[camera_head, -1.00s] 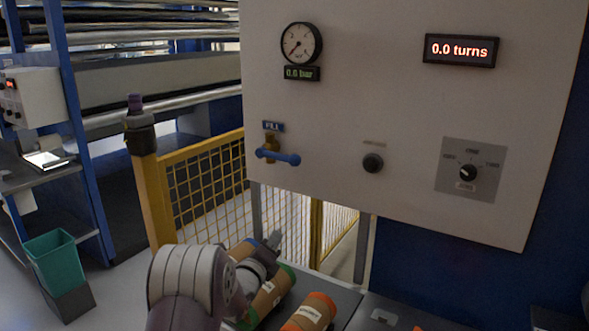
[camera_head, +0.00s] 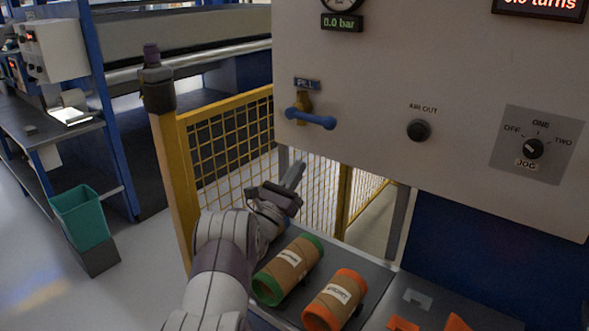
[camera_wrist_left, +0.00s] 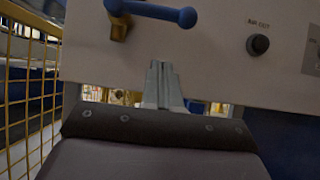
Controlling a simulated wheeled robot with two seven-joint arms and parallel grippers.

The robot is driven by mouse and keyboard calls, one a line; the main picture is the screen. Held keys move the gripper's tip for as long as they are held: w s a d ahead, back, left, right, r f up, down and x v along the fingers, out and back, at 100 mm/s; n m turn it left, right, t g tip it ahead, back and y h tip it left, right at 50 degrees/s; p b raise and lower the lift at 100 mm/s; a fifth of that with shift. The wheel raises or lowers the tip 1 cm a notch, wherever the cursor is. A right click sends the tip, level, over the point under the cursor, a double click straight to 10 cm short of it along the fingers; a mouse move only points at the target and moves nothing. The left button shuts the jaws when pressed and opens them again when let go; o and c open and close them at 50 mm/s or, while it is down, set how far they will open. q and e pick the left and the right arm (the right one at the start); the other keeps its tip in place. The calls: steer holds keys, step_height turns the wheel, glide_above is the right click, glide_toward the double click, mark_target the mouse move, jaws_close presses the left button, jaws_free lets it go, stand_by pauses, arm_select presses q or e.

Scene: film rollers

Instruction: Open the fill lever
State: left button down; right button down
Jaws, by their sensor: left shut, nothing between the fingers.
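The blue fill lever (camera_head: 311,118) sits on a brass valve (camera_head: 304,103) under the FILL label (camera_head: 307,84) on the white panel. The handle lies nearly level, its right end slightly lower. It also shows at the top of the left wrist view (camera_wrist_left: 158,12). My left gripper (camera_head: 294,176) is below the lever, apart from it, with its fingers pointing up towards the panel. In the left wrist view the fingers (camera_wrist_left: 161,82) are together and hold nothing. My right gripper is not in view.
The panel (camera_head: 400,70) also carries a pressure display reading 0.0 bar (camera_head: 342,22), an AIR OUT button (camera_head: 419,130) and a selector knob (camera_head: 533,149). Below are a green-ended roll (camera_head: 289,268) and an orange-ended roll (camera_head: 335,298). A yellow mesh fence (camera_head: 235,140) stands left.

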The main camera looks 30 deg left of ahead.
mark_target(310, 118)
arm_select(q)
steer(key=w+r+p, duration=0.2)
steer(key=w+r, duration=0.3)
steer(key=r, duration=0.2)
steer(key=shift+w+d+p, duration=0.25)
steer(key=shift+w+p, duration=0.1)
steer(key=shift+p, duration=0.05)
steer(key=shift+r, duration=0.1)
